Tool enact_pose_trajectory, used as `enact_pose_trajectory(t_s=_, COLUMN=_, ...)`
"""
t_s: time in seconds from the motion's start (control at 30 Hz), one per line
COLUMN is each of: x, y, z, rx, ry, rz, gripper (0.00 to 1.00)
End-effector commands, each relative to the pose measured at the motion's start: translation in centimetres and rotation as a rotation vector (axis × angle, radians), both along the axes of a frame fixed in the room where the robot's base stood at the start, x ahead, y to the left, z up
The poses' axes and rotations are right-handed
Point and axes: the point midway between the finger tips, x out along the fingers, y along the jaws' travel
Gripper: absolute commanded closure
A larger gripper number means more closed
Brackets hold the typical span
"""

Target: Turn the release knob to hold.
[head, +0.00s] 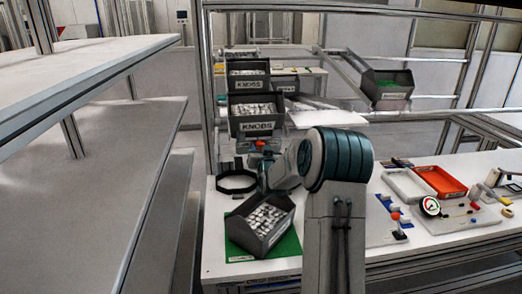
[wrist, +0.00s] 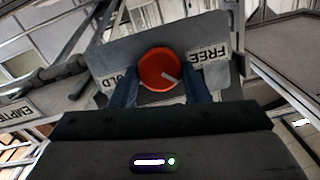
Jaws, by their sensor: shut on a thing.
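The release knob (wrist: 158,66) is round and orange-red, on a grey plate (wrist: 118,52) in the wrist view. Its pale pointer line runs from near the middle toward the right and slightly down, on the side of the FREE label (wrist: 208,55). The HOLD label (wrist: 124,80) is on the left, partly hidden by a finger. My gripper (wrist: 161,88) has its two blue-grey fingers at either side of the knob, shut on it. In the head view a small red spot, apparently the knob (head: 260,143), shows behind my arm; the fingertips are hard to make out there.
A bin of pale parts (head: 234,232) stands on a green mat close to my arm. A black ring (head: 236,183) lies behind it. KNOBS bins (head: 256,127) stand farther back. Trays and small parts (head: 438,181) lie at right. A shelf (head: 85,75) fills the left.

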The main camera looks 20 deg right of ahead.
Motion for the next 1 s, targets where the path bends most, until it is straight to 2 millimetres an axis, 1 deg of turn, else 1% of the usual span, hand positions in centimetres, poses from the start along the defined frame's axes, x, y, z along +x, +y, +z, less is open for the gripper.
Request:
enact_pose_trajectory(t_s=0.27, x=-0.04, y=-0.14, z=-0.20, rx=0.036, ry=-0.012, rz=0.006, gripper=0.81)
enact_pose_trajectory(t_s=0.47, x=-0.06, y=-0.26, z=-0.44, rx=0.136, ry=-0.044, rz=0.027, gripper=0.81)
enact_pose_trajectory(t_s=1.0, x=-0.13, y=-0.65, z=-0.55, rx=0.602, ry=-0.176, rz=0.128, gripper=0.81)
